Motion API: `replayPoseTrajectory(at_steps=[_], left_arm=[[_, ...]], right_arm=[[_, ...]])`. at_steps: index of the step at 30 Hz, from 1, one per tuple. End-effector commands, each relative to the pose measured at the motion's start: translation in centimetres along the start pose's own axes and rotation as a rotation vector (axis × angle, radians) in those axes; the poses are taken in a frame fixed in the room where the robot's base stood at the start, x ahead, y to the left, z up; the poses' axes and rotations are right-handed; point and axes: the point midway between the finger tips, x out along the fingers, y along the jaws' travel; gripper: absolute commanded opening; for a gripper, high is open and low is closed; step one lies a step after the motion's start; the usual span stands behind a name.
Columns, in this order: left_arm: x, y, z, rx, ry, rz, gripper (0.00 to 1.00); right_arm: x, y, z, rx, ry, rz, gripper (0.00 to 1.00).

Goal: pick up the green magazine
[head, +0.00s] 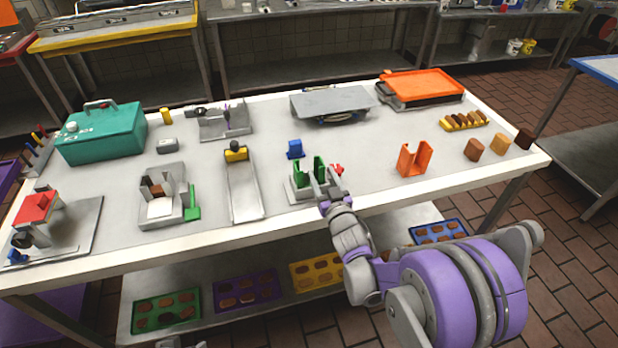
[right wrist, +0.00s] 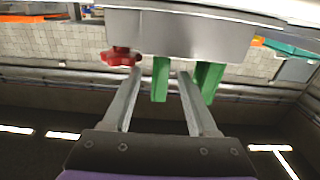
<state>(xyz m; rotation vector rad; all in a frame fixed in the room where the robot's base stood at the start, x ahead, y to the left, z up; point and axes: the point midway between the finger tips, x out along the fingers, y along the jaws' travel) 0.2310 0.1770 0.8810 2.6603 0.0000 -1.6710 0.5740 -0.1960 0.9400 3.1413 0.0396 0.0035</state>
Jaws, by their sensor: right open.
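The green magazine (head: 309,170) has two upright walls and stands in a grey holder (head: 300,193) near the front edge of the table. It also shows in the right wrist view (right wrist: 207,82), where the picture is upside down. My right gripper (head: 325,183) is at the right front of the magazine. Its jaws (right wrist: 160,75) are open, with one green wall lined up between the fingertips and the other wall outside them. I cannot tell whether the fingers touch the green. My left gripper is not clearly seen.
A red knob (right wrist: 121,57) sits close beside one finger. A blue block (head: 295,149) stands behind the magazine, and a metal slide with a yellow block (head: 236,154) is to its left. An orange magazine (head: 412,161) stands to the right, with clear table between.

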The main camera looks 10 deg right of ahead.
Motion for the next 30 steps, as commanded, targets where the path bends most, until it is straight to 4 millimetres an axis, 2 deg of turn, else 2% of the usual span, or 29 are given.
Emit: replayPoseTrajectory(at_steps=[3,6,14,24,30], left_arm=[[-0.4,0.0,-0.3,0.0,0.002,0.0,0.5],[-0.5,0.0,-0.3,0.0,0.002,0.0,0.5],[-0.4,0.0,-0.3,0.0,0.002,0.0,0.5],[-0.4,0.0,-0.3,0.0,0.002,0.0,0.5],[-0.4,0.0,-0.3,0.0,0.002,0.0,0.5]], right_arm=[[1.9,0.0,-0.1,0.0,0.0,-0.001,0.59],[2.8,0.0,-0.1,0.0,0.0,0.0,0.59],[3.0,0.0,0.0,0.0,-0.001,0.0,0.59],[3.0,0.0,0.0,0.0,-0.001,0.0,0.0],[3.0,0.0,0.0,0.0,0.0,0.0,0.0]])
